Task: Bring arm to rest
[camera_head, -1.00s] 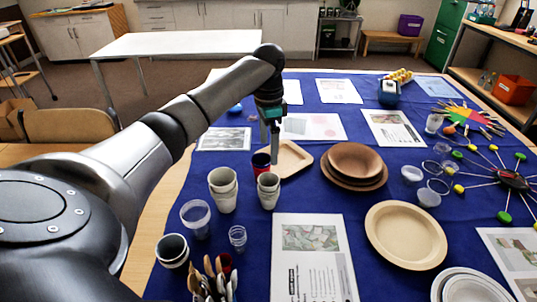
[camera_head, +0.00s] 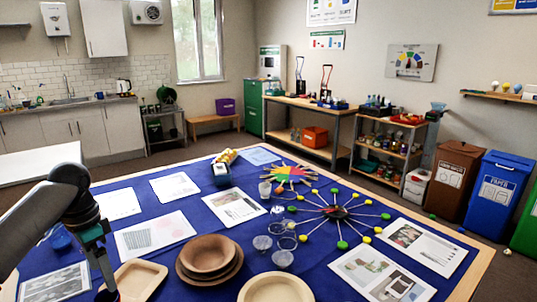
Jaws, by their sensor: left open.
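My left arm (camera_head: 70,195) comes in from the left edge, bent at the elbow with its forearm hanging down. My left gripper (camera_head: 105,284) points down, open, with nothing seen between its fingers. It hangs over the left part of the blue-covered table (camera_head: 215,222), in front of the left side of a square wooden tray (camera_head: 150,268). The fingertips overlap the tray's left edge in the picture; I cannot tell whether they touch it. My right gripper is not in view.
Stacked brown bowls and plates (camera_head: 208,254), a pale plate (camera_head: 275,288), clear cups (camera_head: 262,243), printed sheets (camera_head: 233,206) and a spoked model (camera_head: 335,212) lie on the table. Brown (camera_head: 455,180), blue (camera_head: 497,193) and green bins stand beyond it at right.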

